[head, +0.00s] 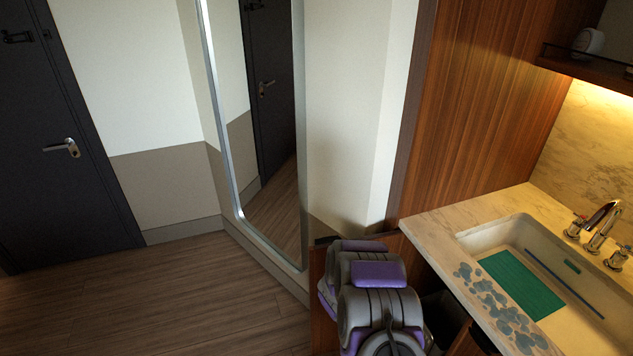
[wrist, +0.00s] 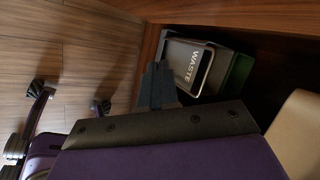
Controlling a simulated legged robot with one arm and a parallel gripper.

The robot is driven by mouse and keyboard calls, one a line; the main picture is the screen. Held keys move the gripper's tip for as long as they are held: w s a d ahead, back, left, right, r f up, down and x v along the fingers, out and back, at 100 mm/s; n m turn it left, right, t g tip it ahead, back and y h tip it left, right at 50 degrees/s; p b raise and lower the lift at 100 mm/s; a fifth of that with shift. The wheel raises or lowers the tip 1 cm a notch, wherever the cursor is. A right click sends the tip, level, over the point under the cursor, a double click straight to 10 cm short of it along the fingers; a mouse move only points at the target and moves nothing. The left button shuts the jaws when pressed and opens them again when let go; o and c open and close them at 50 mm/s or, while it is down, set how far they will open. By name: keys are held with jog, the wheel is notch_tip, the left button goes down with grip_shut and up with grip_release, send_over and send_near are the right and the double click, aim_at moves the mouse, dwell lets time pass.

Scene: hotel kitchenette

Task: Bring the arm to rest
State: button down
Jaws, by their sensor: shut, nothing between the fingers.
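My gripper (wrist: 157,86) shows in the wrist view as two dark fingers pressed together with nothing between them. It points toward a bin marked WASTE (wrist: 186,66) inside a dark wooden cabinet space. Whether the fingertips touch the bin cannot be told. In the head view my grey and purple arm is at the bottom, right of centre, beside the counter. The gripper itself is hidden there behind the arm.
The marble counter (head: 424,228) with a sink (head: 480,236) and tap (head: 600,222) is close to the right of my arm. A wooden panel (head: 318,292) stands beside and behind the arm. A green bin (wrist: 238,76) is next to the waste bin. The floor (head: 190,295) at left is clear.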

jog(key=s+a+r+n+y, duration=0.25)
jog(key=a+r+n, duration=0.3)
jog(key=r, duration=0.55)
jog(key=s+a+r+n+y, duration=0.1)
jog(key=a+r+n+y, duration=0.3)
jog(key=a+r, duration=0.5)
jog(key=s+d+r+n+g, duration=0.25)
jog(key=s+r+n, duration=0.35)
jog(key=s+r, duration=0.3)
jog(key=s+d+r+n+g, duration=0.2)
jog(key=s+d+r+n, duration=0.25)
jog(key=s+r, duration=0.55)
jog(key=s+d+r+n+g+h, duration=0.1)
jog(key=s+d+n, duration=0.2)
jog(key=s, duration=0.7)
jog(key=s+d+r+n+g+h, duration=0.1)
jog(key=s+d+n+h, duration=0.1)
jog(key=s+d, duration=0.4)
jog(key=s+n, duration=0.1)
jog(key=s, duration=0.4)
jog(key=shift+s+d, duration=0.3)
jog(key=shift+g+h, duration=0.25)
